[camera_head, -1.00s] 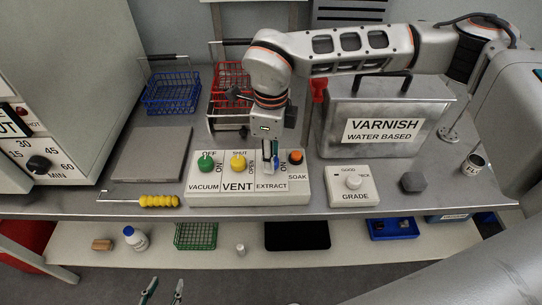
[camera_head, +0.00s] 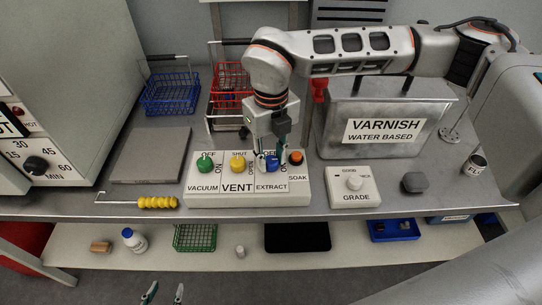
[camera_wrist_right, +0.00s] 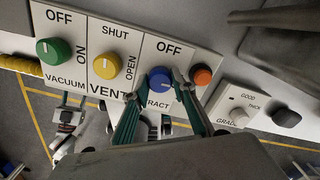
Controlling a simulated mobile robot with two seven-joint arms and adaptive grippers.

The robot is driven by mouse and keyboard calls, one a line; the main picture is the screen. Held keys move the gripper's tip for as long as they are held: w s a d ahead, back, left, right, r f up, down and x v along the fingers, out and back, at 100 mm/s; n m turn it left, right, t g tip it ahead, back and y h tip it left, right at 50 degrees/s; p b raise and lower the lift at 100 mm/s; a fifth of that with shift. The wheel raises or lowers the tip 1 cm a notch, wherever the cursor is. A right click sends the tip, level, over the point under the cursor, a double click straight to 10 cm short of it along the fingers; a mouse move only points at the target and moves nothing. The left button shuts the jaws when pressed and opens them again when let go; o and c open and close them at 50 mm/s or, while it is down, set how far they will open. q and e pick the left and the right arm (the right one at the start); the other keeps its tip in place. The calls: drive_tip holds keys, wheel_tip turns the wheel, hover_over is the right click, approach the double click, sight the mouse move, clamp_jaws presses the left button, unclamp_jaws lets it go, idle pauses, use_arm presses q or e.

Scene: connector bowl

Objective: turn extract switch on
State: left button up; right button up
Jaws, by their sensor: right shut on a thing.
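The extract switch is a blue round knob (camera_wrist_right: 160,80) on a white control panel (camera_head: 215,199), between the yellow vent knob (camera_head: 238,163) and the orange soak button (camera_head: 296,157). It also shows in the head view (camera_head: 272,163). Its white mark appears near the top, towards the OFF label. My right gripper (camera_wrist_right: 158,88) comes down from above and is shut on the blue knob, one finger on each side. The ON label for extract is hidden by the gripper. My left gripper (camera_head: 163,293) shows only its fingertips at the bottom edge, apart and empty.
A green vacuum knob (camera_head: 205,163) sits at the panel's left. A grade box (camera_head: 353,197) stands to the right, and a varnish tank (camera_head: 335,140) behind it. A flat grey plate (camera_head: 150,155) and a yellow-handled tool (camera_head: 158,202) lie to the left.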

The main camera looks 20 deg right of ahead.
sight(271, 159)
drive_tip(key=shift+m, duration=0.4)
drive_tip(key=o, duration=1.1)
drive_tip(key=shift+r, duration=0.15)
wheel_tip(271, 159, up, 12)
drive_tip(key=shift+f, duration=0.1)
